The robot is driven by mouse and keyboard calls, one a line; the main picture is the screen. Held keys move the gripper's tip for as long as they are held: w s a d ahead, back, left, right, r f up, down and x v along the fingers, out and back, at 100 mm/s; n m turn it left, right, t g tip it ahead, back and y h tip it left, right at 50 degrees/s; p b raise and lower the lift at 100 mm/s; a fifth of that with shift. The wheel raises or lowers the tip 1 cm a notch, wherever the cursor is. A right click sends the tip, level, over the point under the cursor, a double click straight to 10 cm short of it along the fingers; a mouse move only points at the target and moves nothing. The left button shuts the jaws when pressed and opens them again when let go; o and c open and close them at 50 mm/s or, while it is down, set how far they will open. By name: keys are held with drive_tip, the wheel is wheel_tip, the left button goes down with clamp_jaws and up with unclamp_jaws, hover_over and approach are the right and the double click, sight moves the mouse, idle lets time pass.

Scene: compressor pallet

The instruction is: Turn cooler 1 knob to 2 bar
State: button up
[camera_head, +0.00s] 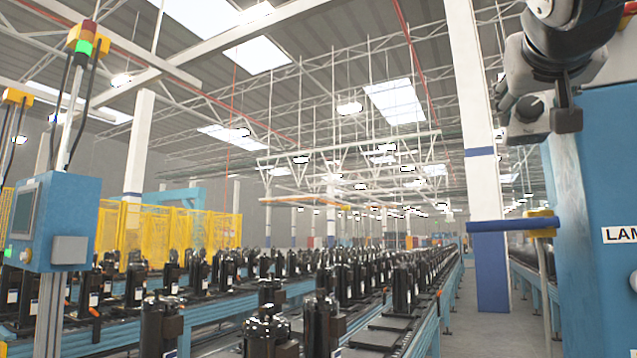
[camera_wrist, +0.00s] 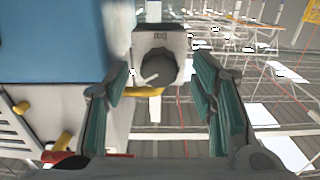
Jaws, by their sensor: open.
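A dark round knob (camera_wrist: 158,66) with a light pointer mark sits on a grey box in the wrist view. The pointer slants across its lower left part. My gripper (camera_wrist: 162,82) is open, with its green-padded fingers to the left and right of the knob. The knob shows in the gap between the fingers; no contact is visible. The marking above the knob is too small to read, so I cannot tell its setting. In the head view my arm reaches in at the upper right, in front of a blue machine (camera_head: 603,160).
A yellow handle (camera_wrist: 146,92) lies just below the knob, near the left finger. A blue panel (camera_wrist: 50,40) stands at the left. In the head view, a conveyor with several black compressors (camera_head: 325,325) fills the floor, and a blue control box (camera_head: 60,215) stands at left.

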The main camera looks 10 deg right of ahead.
drive_tip(key=shift+x, duration=1.05)
drive_tip(key=c, duration=1.1)
drive_tip(key=shift+c, duration=0.2)
